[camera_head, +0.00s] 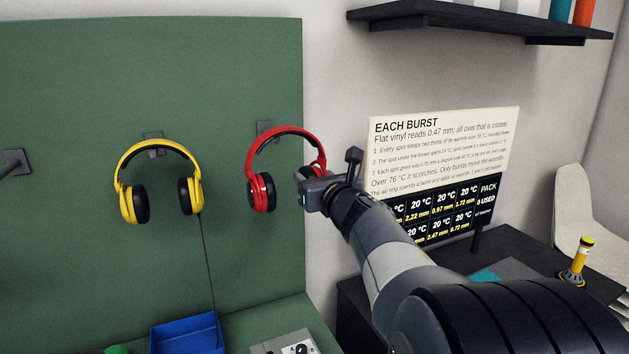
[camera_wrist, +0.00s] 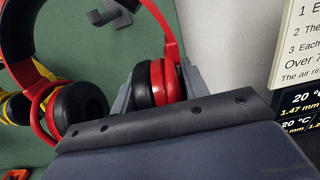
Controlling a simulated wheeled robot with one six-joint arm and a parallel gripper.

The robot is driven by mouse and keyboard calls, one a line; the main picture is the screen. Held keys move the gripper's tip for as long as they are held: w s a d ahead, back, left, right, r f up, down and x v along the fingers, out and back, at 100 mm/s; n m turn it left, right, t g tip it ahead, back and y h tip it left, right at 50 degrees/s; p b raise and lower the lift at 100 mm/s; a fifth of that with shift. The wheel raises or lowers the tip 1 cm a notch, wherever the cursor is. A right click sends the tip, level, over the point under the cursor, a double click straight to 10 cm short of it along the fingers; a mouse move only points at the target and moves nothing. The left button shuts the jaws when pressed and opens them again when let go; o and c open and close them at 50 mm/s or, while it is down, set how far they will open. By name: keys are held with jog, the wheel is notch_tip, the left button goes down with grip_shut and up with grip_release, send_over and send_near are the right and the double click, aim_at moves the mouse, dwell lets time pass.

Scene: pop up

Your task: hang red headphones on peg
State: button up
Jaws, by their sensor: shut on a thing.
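The red headphones (camera_head: 257,193) are upright in front of the green board, band up and cups down. My gripper (camera_head: 312,181) is shut on their right ear cup; in the wrist view the jaws (camera_wrist: 155,84) clasp that red cup (camera_wrist: 157,74). The left cup hangs free. A dark peg (camera_head: 265,130) on the board shows just behind the upper left of the red band. In the wrist view the peg (camera_wrist: 113,13) appears inside the arch of the band. I cannot tell whether the band touches it.
Yellow headphones (camera_head: 129,205) hang on another peg (camera_head: 153,140) to the left. A bare peg (camera_head: 16,162) is at the far left. A blue bin (camera_head: 185,335) sits below. A sign (camera_head: 445,150) stands right of the board, under a dark shelf (camera_head: 480,20).

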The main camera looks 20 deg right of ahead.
jog(key=w+f, duration=0.1)
jog(key=w, duration=0.8)
jog(key=shift+f+b, duration=0.3)
jog(key=shift+b, duration=0.1)
dwell(0.4)
dwell(0.6)
jog(key=o, duration=1.2)
jog(key=shift+s, duration=0.1)
jog(key=s+b, duration=0.1)
jog(key=s, duration=0.9)
jog(key=shift+s, duration=0.4)
